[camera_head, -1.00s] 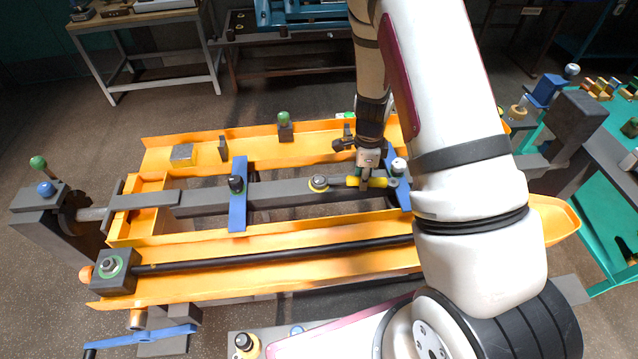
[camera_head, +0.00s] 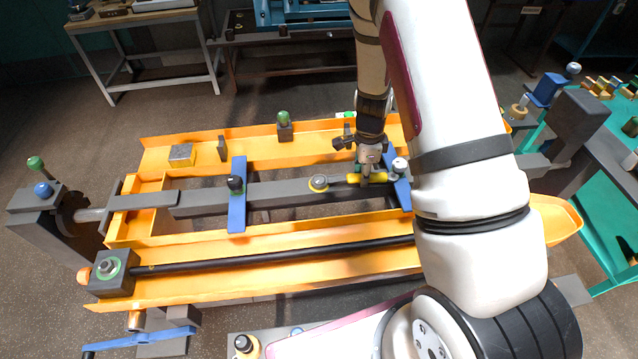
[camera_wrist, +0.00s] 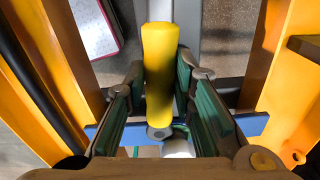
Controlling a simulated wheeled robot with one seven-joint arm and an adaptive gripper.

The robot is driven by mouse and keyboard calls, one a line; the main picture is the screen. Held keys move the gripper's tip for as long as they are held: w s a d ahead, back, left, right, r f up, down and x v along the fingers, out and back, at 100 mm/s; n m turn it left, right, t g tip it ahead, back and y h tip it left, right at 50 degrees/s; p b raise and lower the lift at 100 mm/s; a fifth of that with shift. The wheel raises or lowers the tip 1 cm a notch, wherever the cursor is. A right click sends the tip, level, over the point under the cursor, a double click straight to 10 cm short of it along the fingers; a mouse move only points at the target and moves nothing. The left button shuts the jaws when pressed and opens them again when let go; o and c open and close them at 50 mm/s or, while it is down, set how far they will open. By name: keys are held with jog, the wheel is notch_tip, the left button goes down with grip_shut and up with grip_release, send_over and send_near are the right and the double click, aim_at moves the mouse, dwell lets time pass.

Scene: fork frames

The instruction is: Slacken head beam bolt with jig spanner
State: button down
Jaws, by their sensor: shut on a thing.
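The jig spanner (camera_head: 338,180) lies along the grey head beam (camera_head: 275,193) in the head view. My gripper (camera_head: 367,176) is shut on the spanner's yellow handle, right of the ring. In the wrist view the yellow handle (camera_wrist: 160,75) stands between the teal-padded fingers of my gripper (camera_wrist: 160,90). The ring end and bolt are not clear in the wrist view.
The orange frame (camera_head: 215,256) surrounds the beam. A blue crossbar with a dark knob (camera_head: 237,212) lies left of the spanner, and another blue strap with a white-topped post (camera_head: 399,168) stands close right of my gripper. A black rod (camera_head: 270,255) runs along the front.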

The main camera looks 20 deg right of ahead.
jog(key=shift+s+a+m, duration=0.35)
jog(key=shift+s+m, duration=0.25)
jog(key=shift+m, duration=0.1)
dwell(0.6)
jog(key=c, duration=2)
grip_release()
grip_shut()
jog(key=shift+c, duration=0.8)
grip_release()
grip_shut()
jog(key=shift+s+p, duration=0.25)
jog(key=shift+p, duration=0.05)
